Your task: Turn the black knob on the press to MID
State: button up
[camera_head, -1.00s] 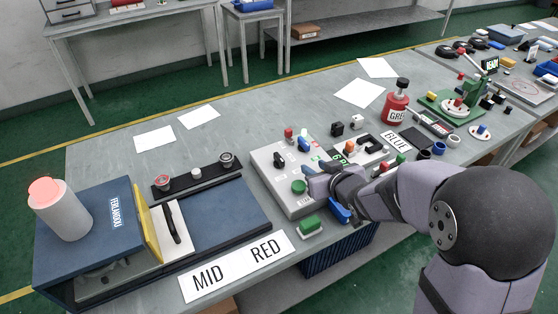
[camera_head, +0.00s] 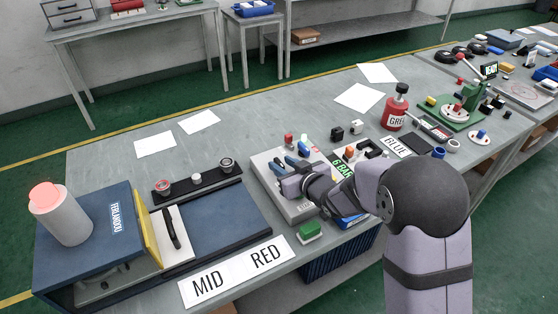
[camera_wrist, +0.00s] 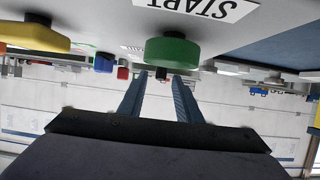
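The grey control panel (camera_head: 262,161) stands at mid-table, right of the blue machine. My gripper (camera_head: 284,164) is over its left part, and the black knob there is largely hidden by the blue fingers. In the wrist view my gripper (camera_wrist: 158,76) is open, its two blue fingers apart. A small black piece (camera_wrist: 161,74) shows between the fingertips; I cannot tell whether it is the knob or whether a finger touches it. A green button (camera_wrist: 172,50) by a START label (camera_wrist: 200,8) is just beyond. MID (camera_head: 208,286) is printed on a white card at the front edge.
The blue machine (camera_head: 90,225) with a red-topped cylinder (camera_head: 60,215) stands left. A black strip with knobs (camera_head: 180,184) lies behind its bed. A green block (camera_head: 308,231) is in front of the panel. A red bottle (camera_head: 393,115) stands right. The table behind the panel is mostly clear.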

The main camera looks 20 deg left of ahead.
jog(key=shift+x, duration=1.4)
grip_shut()
